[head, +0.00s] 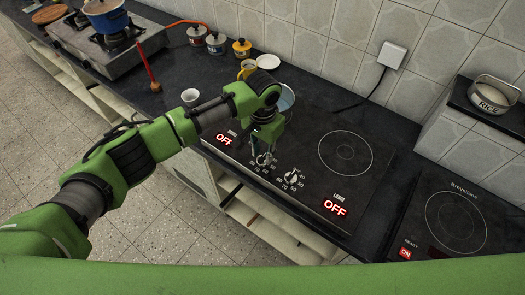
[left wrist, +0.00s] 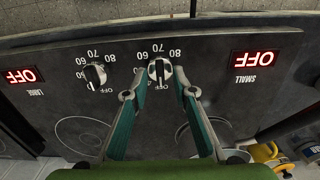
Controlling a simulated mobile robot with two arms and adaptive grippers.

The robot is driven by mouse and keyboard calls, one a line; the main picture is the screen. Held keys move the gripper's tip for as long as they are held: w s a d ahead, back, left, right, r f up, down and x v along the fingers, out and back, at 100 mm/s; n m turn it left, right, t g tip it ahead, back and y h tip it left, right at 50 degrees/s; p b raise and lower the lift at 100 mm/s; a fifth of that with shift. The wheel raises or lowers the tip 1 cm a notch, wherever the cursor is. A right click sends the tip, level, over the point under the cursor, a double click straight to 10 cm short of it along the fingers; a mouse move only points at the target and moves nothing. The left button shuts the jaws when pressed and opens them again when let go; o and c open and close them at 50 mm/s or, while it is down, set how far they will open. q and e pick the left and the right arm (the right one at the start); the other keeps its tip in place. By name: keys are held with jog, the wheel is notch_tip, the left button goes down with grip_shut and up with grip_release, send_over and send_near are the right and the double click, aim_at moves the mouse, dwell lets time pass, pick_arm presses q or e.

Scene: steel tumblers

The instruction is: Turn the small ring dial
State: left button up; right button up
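The small ring dial (head: 263,159) is a silver-and-black knob on the front of the black hob, the left of two dials in the head view. In the left wrist view the dial (left wrist: 160,70) is near the SMALL label, and its display (left wrist: 255,57) reads OFF. My left gripper (head: 264,150) points down over this dial. In the left wrist view its fingertips (left wrist: 161,76) stand apart on either side of the knob; firm contact cannot be seen. My right gripper is out of view.
The large ring dial (head: 291,177) sits close to the right, with its display (head: 335,207) reading OFF. A white cup (head: 190,97) stands left of my arm. Another hob (head: 450,218) at the right shows ON. A pan partly shows behind my gripper.

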pick_arm(q)
jog(key=shift+f, duration=0.45)
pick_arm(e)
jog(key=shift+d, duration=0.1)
pick_arm(q)
grip_shut()
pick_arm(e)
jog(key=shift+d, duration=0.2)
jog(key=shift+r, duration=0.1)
